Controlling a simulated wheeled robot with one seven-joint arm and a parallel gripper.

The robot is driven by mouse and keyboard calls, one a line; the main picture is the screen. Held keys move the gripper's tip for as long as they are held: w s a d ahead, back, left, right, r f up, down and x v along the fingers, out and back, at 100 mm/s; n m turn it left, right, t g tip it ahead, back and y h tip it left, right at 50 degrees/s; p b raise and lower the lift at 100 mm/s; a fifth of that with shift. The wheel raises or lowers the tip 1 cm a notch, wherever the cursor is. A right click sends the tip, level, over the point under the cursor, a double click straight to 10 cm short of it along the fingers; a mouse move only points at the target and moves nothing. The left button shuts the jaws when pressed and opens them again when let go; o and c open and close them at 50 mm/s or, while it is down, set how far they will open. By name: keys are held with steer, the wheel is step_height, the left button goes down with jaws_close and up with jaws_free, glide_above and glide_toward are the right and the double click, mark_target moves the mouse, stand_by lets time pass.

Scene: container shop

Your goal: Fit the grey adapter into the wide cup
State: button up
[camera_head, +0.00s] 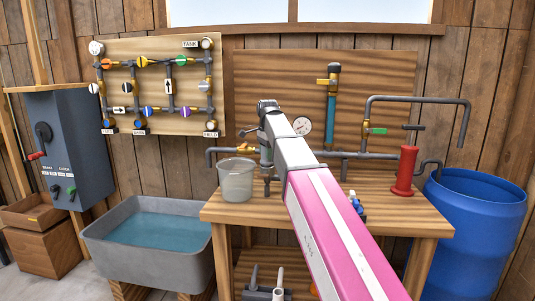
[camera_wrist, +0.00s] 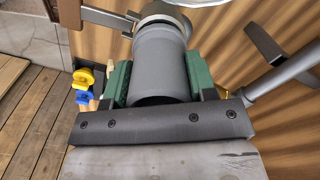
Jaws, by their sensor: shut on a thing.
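In the wrist view my gripper (camera_wrist: 158,82) has its green pads closed on both sides of a grey cylinder, which I take as the grey adapter (camera_wrist: 161,55). The adapter's near end is an open dark bore between the jaws. At its far end is a wider, paler round rim (camera_wrist: 165,19). I cannot tell whether this rim is the wide cup or part of the adapter, nor whether anything is seated.
The wooden bench (camera_head: 225,211) carries a translucent bucket (camera_head: 236,180), a red hand pump (camera_head: 405,172) and piping with a gauge (camera_head: 302,125). A blue barrel (camera_head: 478,225) stands right, a water trough (camera_head: 150,250) left. A grey pipe (camera_wrist: 285,72) runs close right of my jaws.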

steer(key=shift+f, duration=0.55)
steer(key=o, duration=1)
steer(key=shift+o, duration=0.2)
step_height(320, 180, up, 11)
steer(key=shift+f, duration=0.1)
